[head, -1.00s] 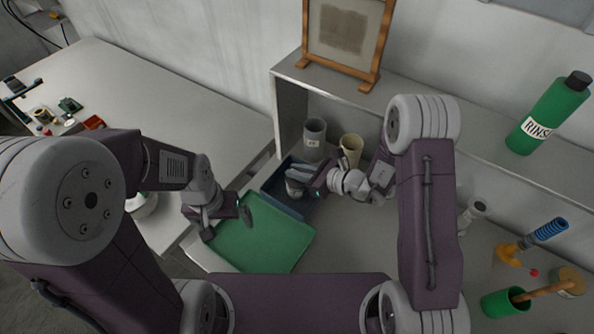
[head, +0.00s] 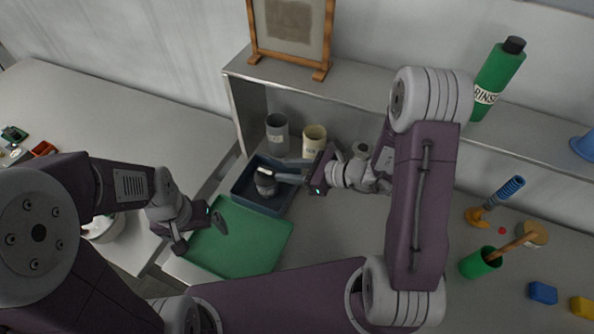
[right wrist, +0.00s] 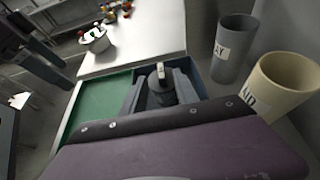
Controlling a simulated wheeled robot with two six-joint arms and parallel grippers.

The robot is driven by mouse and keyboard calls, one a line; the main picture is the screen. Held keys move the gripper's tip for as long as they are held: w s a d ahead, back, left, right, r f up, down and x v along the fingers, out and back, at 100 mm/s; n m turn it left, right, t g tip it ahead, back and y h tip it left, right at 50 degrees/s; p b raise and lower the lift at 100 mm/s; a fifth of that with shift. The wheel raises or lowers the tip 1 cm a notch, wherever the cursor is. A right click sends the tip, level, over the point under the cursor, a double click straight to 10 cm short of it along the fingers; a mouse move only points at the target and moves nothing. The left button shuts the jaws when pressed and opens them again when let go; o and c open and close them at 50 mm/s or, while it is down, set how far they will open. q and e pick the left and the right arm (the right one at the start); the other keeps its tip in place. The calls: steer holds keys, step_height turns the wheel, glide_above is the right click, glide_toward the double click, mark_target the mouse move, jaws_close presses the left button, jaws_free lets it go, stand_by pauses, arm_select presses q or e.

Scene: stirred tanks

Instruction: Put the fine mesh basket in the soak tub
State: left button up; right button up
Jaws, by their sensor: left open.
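The fine mesh basket (head: 265,186), small, round and grey with a pale tab on top, is inside the dark blue soak tub (head: 240,198). In the right wrist view the basket (right wrist: 161,92) shows dark between my finger outlines, in front of the tub wall (right wrist: 204,80). The basket's underside is hidden. My left gripper (head: 196,240) is open and empty over the left edge of the green tray.
The green tray (head: 250,245) lies in front of the tub and is empty. A grey cup (head: 277,135) and a cream cup (head: 314,140) stand behind the tub by the shelf (head: 350,88).

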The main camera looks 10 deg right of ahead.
steer(key=s+d+f+n+g+h, duration=0.1)
steer(key=s+n+g+h, duration=0.2)
steer(key=s+n+g, duration=0.8)
steer(key=s+d+n+t+h, duration=0.2)
steer(key=d+n+t+h, duration=0.3)
steer(key=d+n, duration=0.5)
steer(key=n+h, duration=0.2)
steer(key=n, duration=0.1)
steer(key=shift+d+n+h, duration=0.2)
steer(key=shift+n+h, duration=0.1)
steer(key=shift+s, duration=0.15)
